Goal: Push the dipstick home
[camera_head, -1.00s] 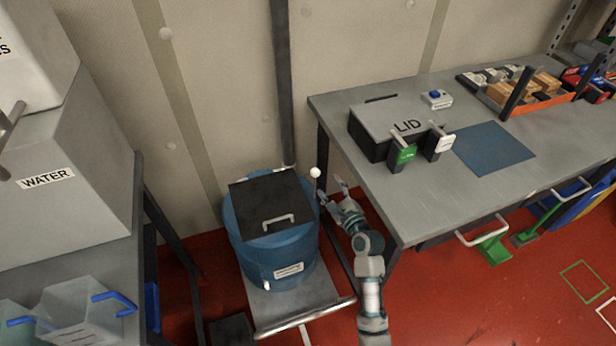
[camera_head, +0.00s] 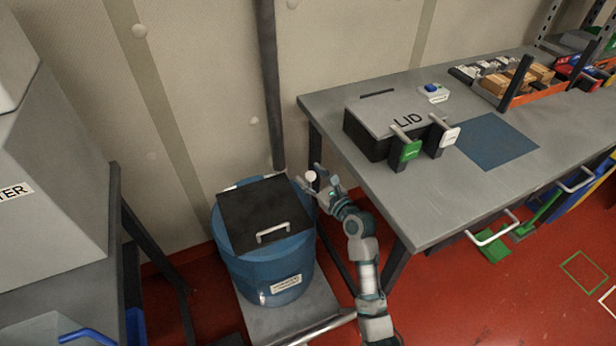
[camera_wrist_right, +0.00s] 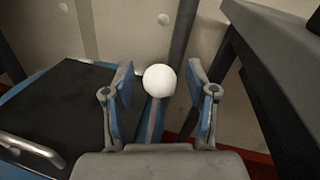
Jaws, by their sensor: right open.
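The dipstick shows as a white ball knob (camera_head: 311,176) at the right rim of the blue drum (camera_head: 268,268). In the right wrist view the knob (camera_wrist_right: 159,80) lies between the two open fingers, with a gap on each side. Part of a thin stem shows below it. My right gripper (camera_head: 318,180) is open around or just short of the knob; I cannot tell the depth. It also shows in the right wrist view (camera_wrist_right: 163,105). My left gripper is not in view.
A black lid (camera_head: 265,210) with a pale handle covers the drum, which stands on a grey trolley (camera_head: 275,318). A grey workbench (camera_head: 400,205) stands close to the right of my right arm. A wall post (camera_head: 270,90) rises behind the drum.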

